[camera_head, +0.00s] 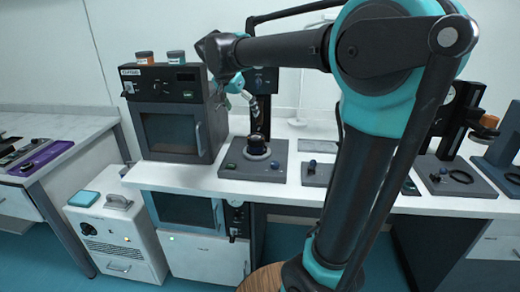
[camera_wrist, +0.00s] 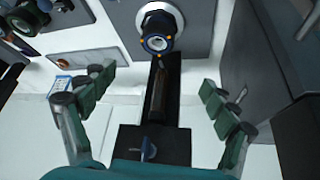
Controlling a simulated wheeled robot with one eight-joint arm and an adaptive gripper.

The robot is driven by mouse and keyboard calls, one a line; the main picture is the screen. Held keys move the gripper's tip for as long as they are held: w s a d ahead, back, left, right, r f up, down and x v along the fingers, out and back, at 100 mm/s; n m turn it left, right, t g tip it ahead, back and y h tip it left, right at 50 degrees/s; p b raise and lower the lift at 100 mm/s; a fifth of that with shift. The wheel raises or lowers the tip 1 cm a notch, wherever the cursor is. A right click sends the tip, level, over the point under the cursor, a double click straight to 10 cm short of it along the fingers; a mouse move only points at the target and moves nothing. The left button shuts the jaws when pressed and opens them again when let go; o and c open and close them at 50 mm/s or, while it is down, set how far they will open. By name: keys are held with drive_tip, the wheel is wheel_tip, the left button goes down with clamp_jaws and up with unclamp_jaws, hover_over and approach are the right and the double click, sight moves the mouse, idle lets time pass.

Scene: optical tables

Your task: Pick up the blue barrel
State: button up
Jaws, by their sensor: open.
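A short dark barrel (camera_head: 257,143) stands upright in a pale ring on a dark square stand on the white bench. It also shows in the wrist view (camera_wrist: 157,43), ahead of the fingertips at the top, with a blue-grey end and small orange dots; its blue colour is faint. My gripper (camera_head: 253,103) is above the barrel in the head view. In the wrist view my gripper (camera_wrist: 157,80) has its green and dark fingers spread wide. Nothing is between them in its grasp, and the barrel is apart from them.
A dark upright post (camera_head: 264,90) stands close behind the barrel. A dark oven (camera_head: 172,132) with two small jars on top is to the left. A flat plate with a blue knob (camera_head: 312,163) lies to the right. My arm hides part of the bench.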

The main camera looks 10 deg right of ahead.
approach(256, 137)
drive_tip(key=x, duration=0.4)
drive_tip(key=shift+w+a+f, duration=0.15)
drive_tip(key=shift+w, duration=0.25)
drive_tip(key=shift+s+x, duration=0.15)
drive_tip(key=shift+x, duration=1.3)
drive_tip(key=shift+s+x, duration=0.1)
drive_tip(key=shift+x, duration=1.4)
drive_tip(key=c, duration=1.5)
